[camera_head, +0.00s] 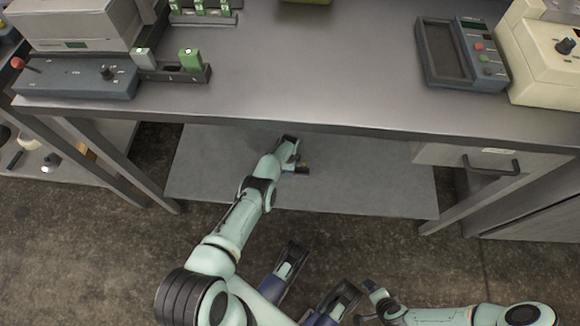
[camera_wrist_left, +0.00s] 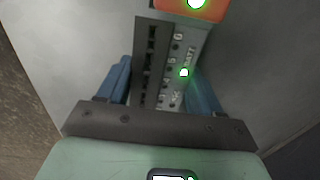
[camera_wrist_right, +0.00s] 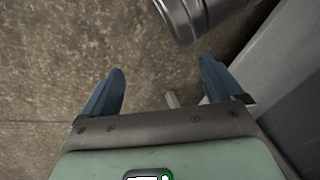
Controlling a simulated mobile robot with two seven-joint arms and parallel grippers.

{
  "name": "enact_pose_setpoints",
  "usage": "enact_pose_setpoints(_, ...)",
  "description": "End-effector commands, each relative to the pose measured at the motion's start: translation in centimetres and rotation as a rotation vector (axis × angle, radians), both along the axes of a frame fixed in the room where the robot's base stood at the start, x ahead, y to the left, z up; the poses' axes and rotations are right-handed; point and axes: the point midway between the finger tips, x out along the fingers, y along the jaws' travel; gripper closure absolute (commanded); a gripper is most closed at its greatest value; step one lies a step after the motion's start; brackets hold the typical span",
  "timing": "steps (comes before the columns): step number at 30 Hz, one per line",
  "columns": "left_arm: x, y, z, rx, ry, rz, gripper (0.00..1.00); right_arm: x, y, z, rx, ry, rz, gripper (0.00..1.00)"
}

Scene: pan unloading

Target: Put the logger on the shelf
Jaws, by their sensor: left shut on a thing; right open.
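The logger (camera_wrist_left: 172,60) is a grey box with a dark slotted strip, small printed marks and an orange-red end (camera_wrist_left: 195,8). My left gripper (camera_wrist_left: 158,68) is shut on it, with a blue finger on each side. In the head view my left gripper (camera_head: 290,155) is under the tabletop, over the grey lower shelf (camera_head: 215,165). The logger is mostly hidden there by the gripper. Whether it touches the shelf I cannot tell. My right gripper (camera_wrist_right: 160,68) is open and empty over the floor, with its fingers apart in the right wrist view.
The tabletop (camera_head: 320,70) edge overhangs the lower shelf. On top stand a blue-grey control box (camera_head: 75,80) at left, and a handheld meter (camera_head: 465,55) and a cream device (camera_head: 545,55) at right. A drawer (camera_head: 490,160) and table legs flank the shelf. Much of the shelf is bare.

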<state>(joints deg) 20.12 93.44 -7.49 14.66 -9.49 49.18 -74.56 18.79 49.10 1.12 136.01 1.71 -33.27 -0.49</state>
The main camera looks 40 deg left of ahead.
Motion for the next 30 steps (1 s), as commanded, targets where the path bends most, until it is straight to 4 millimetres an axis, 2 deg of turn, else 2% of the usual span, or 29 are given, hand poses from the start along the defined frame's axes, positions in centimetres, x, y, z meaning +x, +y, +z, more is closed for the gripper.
enact_pose_setpoints(4, 0.1, 0.0, -0.2, 0.001, -0.001, -0.001, 0.85, -0.4, -0.1, -0.4, 0.001, 0.012, -0.001, 0.06)
enact_pose_setpoints(5, 0.0, -0.1, -0.3, 0.0, 0.001, -0.001, 0.28, -0.4, -0.1, -0.4, 0.0, 0.013, -0.001, 0.06)
enact_pose_setpoints(6, 0.0, 0.0, -0.3, 0.0, 0.0, -0.001, 0.15, -0.4, -0.1, -0.4, 0.0, 0.013, -0.001, 0.06)
enact_pose_setpoints(7, 0.0, 0.0, -0.2, 0.0, 0.0, -0.001, 0.09, -0.4, -0.1, -0.4, 0.0, 0.013, -0.001, 0.06)
enact_pose_setpoints(16, 0.0, -0.1, -0.2, 0.0, 0.001, -0.001, 0.09, -0.3, -0.1, -0.3, 0.001, 0.01, 0.0, 0.06)
enact_pose_setpoints(19, 0.0, -0.1, 0.2, 0.0, 0.001, -0.001, 0.09, 0.1, 0.0, 0.3, 0.0, -0.004, 0.001, 0.06)
enact_pose_setpoints(26, -0.1, -0.2, 4.4, -0.001, 0.0, -0.001, 0.09, -1.2, 1.9, 4.4, 0.037, 0.015, 0.033, 0.06)
enact_pose_setpoints(30, -0.3, -0.3, 6.6, 0.0, 0.0, -0.001, 0.09, -4.2, 3.3, 6.1, 0.075, 0.096, 0.062, 0.06)
